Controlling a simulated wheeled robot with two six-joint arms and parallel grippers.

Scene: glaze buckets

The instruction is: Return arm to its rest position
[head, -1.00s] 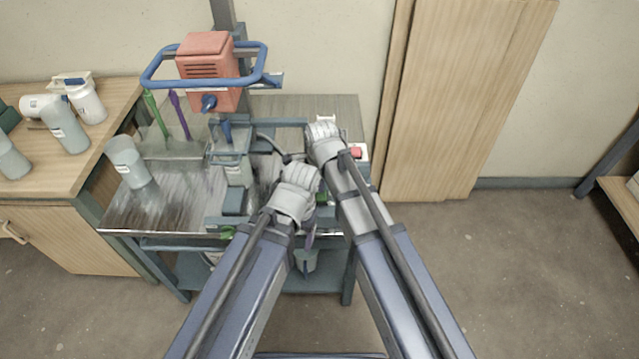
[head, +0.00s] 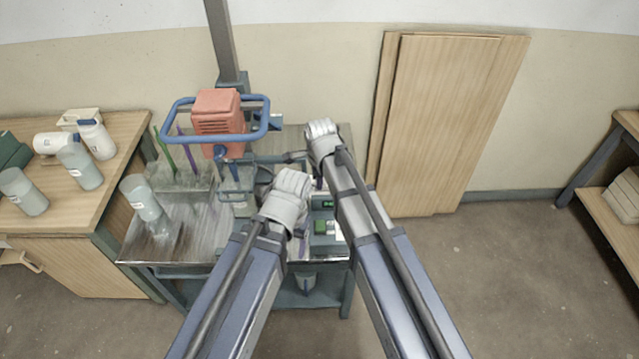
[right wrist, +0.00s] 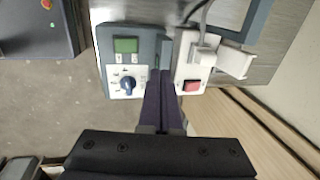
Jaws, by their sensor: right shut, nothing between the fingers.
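My right gripper (right wrist: 160,75) is shut and empty; its dark purple fingers stand together in the right wrist view. Behind them are a control box (right wrist: 127,68) with a green display and a blue knob, and a white switch box (right wrist: 193,68) with a red switch. In the head view my right wrist (head: 322,140) is above the right part of the metal-topped bench. My left wrist (head: 287,198) is left of it and nearer to me. A purple finger part shows below it, but the left jaws are mostly hidden.
A red mixer head (head: 218,112) with a blue ring guard stands on the bench (head: 190,235), left of my arms. A bottle (head: 143,198) stands on the bench's left part. A wooden table (head: 95,195) with several bottles is farther left. Open floor (head: 510,275) lies to the right.

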